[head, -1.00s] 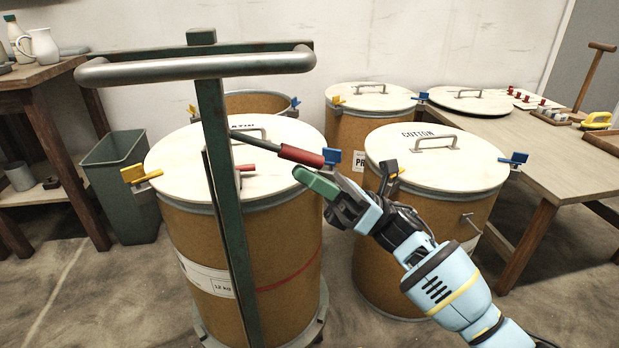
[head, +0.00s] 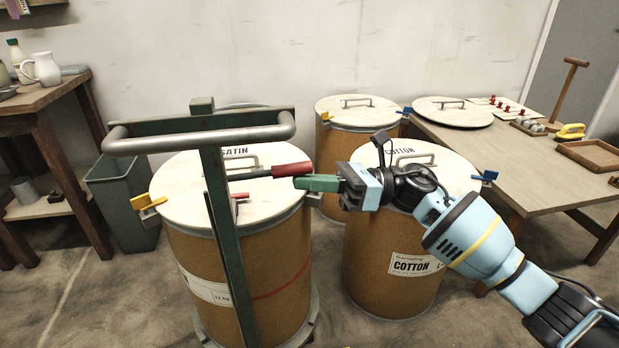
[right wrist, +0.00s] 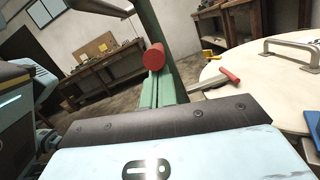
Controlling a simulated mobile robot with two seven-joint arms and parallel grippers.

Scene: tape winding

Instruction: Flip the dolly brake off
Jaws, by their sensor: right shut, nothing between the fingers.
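The dolly's green post (head: 225,240) with its grey bar handle (head: 200,140) stands in front of the SATIN drum. A dark lever with a red grip (head: 291,169) reaches right from the post, tilted slightly up; I take it as the brake. My right gripper (head: 298,184) is shut and empty, its green fingers just below the red grip. I cannot tell whether they touch. In the right wrist view the grip's round red end (right wrist: 154,56) shows just beyond the green fingers (right wrist: 157,92). My left gripper is not in view.
The SATIN drum (head: 255,255) stands behind the post, with the COTTON drum (head: 375,265) to its right. A worktable (head: 480,150) is at right. A grey bin (head: 122,205) and a wooden bench (head: 45,98) are at left. Open floor lies in front.

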